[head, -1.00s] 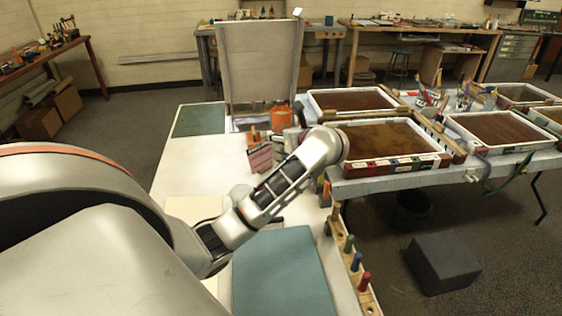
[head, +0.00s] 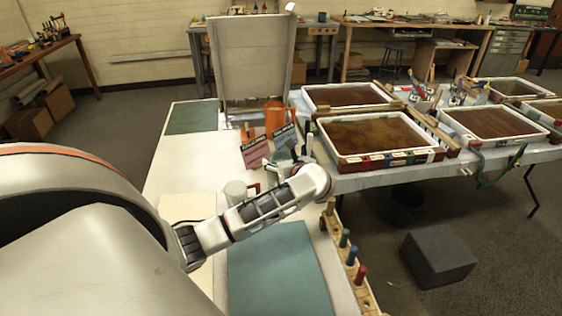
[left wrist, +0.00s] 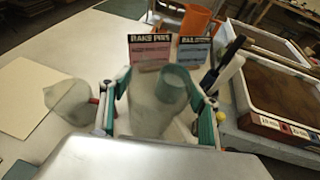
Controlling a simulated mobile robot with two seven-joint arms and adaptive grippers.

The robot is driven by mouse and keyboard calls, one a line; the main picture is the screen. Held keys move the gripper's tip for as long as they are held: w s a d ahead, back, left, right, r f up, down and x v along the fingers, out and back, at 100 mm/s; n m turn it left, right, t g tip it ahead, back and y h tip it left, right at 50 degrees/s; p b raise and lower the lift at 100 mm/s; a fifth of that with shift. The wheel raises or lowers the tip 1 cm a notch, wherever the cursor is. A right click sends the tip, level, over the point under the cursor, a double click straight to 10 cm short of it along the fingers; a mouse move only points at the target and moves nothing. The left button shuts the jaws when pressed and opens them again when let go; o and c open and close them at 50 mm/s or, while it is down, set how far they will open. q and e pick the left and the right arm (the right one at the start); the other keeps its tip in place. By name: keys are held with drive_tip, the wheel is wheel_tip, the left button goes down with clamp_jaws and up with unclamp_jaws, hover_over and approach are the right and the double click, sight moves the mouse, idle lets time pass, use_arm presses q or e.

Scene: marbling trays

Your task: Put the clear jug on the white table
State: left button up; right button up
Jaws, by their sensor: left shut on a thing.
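My left gripper (left wrist: 158,112) has its two teal-lined fingers on either side of a pale, see-through vessel, which I take to be the clear jug (left wrist: 148,115). The gripper is shut on it. In the head view my left wrist largely hides the grip, above the right side of the white table (head: 180,160). I cannot tell whether the jug touches the table. A small teal cup (left wrist: 174,84) shows at or just behind the jug. Another pale jug (head: 235,192) stands left of the gripper, also in the left wrist view (left wrist: 70,102). My right gripper is out of view.
Two label cards (left wrist: 150,50) and an orange container (head: 275,118) stand behind the gripper. A peg rack (head: 348,255) lines the table's right edge. Marbling trays (head: 372,135) are to the right. A teal mat (head: 275,270) lies in front; the table's left part is clear.

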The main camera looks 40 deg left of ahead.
use_arm(q)
drive_tip(key=o, duration=0.8)
drive_tip(key=shift+f, duration=0.15)
drive_tip(key=o, duration=0.4)
drive_tip(key=shift+r, duration=0.35)
drive_tip(key=v, duration=1.2)
drive_tip(key=shift+s+f, duration=0.1)
drive_tip(key=shift+f, duration=0.1)
drive_tip(key=shift+f, duration=0.1)
